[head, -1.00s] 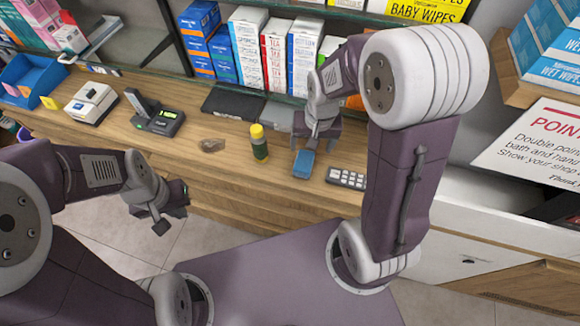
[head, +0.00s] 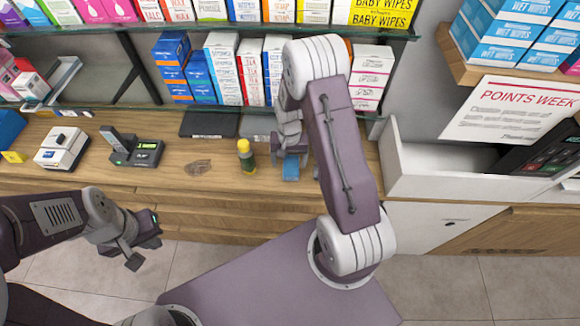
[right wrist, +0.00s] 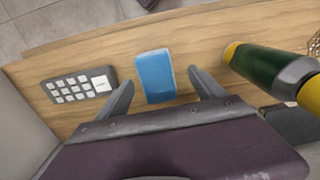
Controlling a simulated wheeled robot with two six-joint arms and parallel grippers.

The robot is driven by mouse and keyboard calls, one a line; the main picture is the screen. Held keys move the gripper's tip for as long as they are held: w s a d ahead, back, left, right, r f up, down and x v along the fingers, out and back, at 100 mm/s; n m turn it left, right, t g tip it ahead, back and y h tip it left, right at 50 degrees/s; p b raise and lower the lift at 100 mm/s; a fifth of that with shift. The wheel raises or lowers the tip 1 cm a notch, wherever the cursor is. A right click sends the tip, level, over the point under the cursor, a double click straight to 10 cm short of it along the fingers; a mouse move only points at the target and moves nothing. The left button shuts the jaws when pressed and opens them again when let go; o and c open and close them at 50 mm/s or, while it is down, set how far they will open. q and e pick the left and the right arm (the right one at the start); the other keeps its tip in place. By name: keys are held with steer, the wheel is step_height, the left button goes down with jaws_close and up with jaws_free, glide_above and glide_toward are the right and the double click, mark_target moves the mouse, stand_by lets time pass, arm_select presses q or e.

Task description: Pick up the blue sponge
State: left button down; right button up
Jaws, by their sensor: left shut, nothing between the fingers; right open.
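The blue sponge (head: 291,171) lies flat on the wooden counter (head: 225,185), partly hidden by my right gripper in the head view. My right gripper (head: 291,157) is open and points down over the sponge. In the right wrist view the sponge (right wrist: 154,75) shows between the two spread fingers of the gripper (right wrist: 161,80). There is a gap on each side, wider on the right. Height above the sponge is hard to tell. My left gripper (head: 146,252) is shut and empty, in front of the counter at the lower left.
A green bottle with a yellow cap (head: 246,157) stands left of the sponge; it shows on the right in the right wrist view (right wrist: 265,67). A grey keypad (right wrist: 75,87) lies on the sponge's other side.

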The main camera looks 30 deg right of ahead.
mark_target(291, 166)
steer(key=f, duration=0.2)
steer(key=f+p, duration=0.1)
steer(key=f, duration=0.1)
steer(key=shift+s+d, duration=0.2)
steer(key=shift+d, duration=0.2)
steer(key=shift+w+f, duration=0.1)
steer(key=shift+f, duration=0.1)
steer(key=shift+a, duration=0.15)
steer(key=shift+c, duration=0.6)
steer(key=c, duration=1.3)
steer(key=shift+r, duration=0.15)
steer(key=shift+r, duration=0.25)
steer(key=r, duration=0.1)
steer(key=r+b, duration=0.1)
steer(key=d+r, duration=0.1)
steer(key=shift+s+r+b, duration=0.3)
steer(key=shift+r+b, duration=0.05)
steer(key=shift+r, duration=0.05)
steer(key=s+d+r+b, duration=0.1)
steer(key=s+d+r, duration=0.5)
steer(key=s+d, duration=0.1)
steer(key=shift+s+d+r+b, duration=0.25)
steer(key=shift+d+r+b, duration=0.05)
steer(key=shift+b, duration=0.05)
